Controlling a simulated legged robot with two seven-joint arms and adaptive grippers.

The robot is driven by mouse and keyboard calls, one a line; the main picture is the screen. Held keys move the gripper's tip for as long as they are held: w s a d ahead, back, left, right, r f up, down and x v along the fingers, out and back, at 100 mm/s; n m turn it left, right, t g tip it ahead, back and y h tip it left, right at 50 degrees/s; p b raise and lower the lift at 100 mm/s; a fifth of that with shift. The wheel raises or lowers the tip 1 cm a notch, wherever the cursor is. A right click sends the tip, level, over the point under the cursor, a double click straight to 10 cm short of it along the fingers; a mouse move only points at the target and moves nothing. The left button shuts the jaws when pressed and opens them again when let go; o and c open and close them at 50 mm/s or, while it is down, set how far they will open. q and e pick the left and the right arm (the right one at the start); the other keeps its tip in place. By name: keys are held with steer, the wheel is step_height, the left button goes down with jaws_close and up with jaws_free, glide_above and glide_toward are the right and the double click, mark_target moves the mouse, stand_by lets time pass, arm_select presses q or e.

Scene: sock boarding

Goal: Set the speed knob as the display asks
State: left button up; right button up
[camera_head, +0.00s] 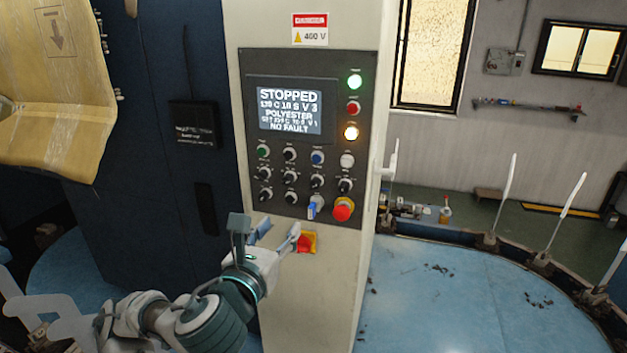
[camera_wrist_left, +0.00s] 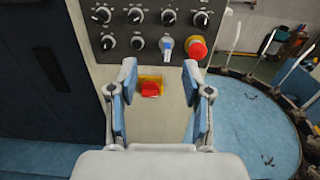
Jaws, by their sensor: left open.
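The display (camera_head: 290,109) on the control panel reads STOPPED, then a line with C, S and V values, POLYESTER, a small second settings line and NO FAULT. Some small digits are hard to read. Several black knobs (camera_head: 290,177) with white pointers sit in rows below it; their labels are too small to read, so I cannot tell which is the speed knob. In the left wrist view the knobs (camera_wrist_left: 138,43) are at the top. My left gripper (camera_head: 270,232) is open and empty, below the panel and apart from the knobs. My right gripper is not in view.
A red emergency button (camera_head: 343,208) and a blue-handled switch (camera_head: 314,206) sit at the panel's bottom right. A red-and-yellow switch (camera_wrist_left: 151,88) is on the cabinet between my fingers in the wrist view. A blue round platform (camera_head: 450,300) with upright white forms lies right.

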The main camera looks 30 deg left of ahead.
arm_select(q)
steer(key=w+d+r+p, duration=0.1)
steer(key=r+p, duration=0.1)
steer(key=p, duration=1)
glide_toward(314, 186)
steer(key=a, duration=0.1)
steer(key=x, duration=0.3)
steer(key=d+p+x, duration=0.1)
steer(key=x, duration=0.5)
steer(key=shift+w+d+f, duration=0.1)
steer(key=shift+w+d, duration=0.1)
steer(key=shift+d, duration=0.3)
steer(key=shift+a, duration=0.8)
steer(key=shift+c, duration=1.4)
steer(key=shift+w+a+f, duration=0.1)
steer(key=shift+a, duration=0.2)
jaws_close()
steer(key=shift+d, duration=0.55)
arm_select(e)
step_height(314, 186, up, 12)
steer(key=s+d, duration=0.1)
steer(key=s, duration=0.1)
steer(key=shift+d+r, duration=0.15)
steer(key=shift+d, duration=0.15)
